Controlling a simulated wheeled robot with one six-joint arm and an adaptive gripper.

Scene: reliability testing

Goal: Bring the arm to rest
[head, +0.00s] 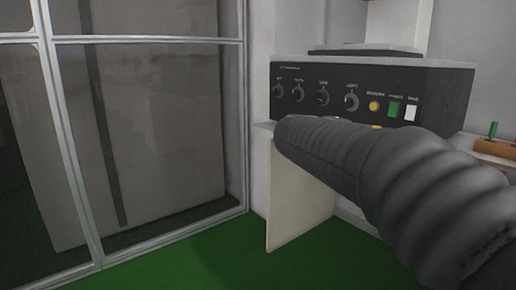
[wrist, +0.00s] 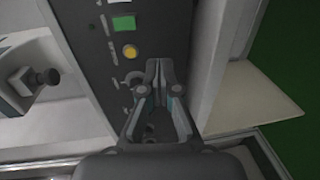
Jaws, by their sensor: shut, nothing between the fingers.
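My gripper (wrist: 158,68) shows in the wrist view with its fingertips together and nothing between them. It is in front of the dark control panel (wrist: 160,25) of a machine; I cannot tell whether it touches the panel. In the head view my ribbed dark arm reaches from the lower right toward the middle, in front of the same machine (head: 440,85), and the gripper is not visible there. The panel has several knobs (head: 351,100), a yellow button (head: 375,106), a green switch (head: 394,109) and a white switch (head: 411,113).
A framed glass enclosure (head: 150,130) fills the left of the head view. A pale panel (head: 295,195) stands below the machine. The green floor (head: 190,262) is clear in front. A brown item with a green peg (head: 492,130) is at the right edge.

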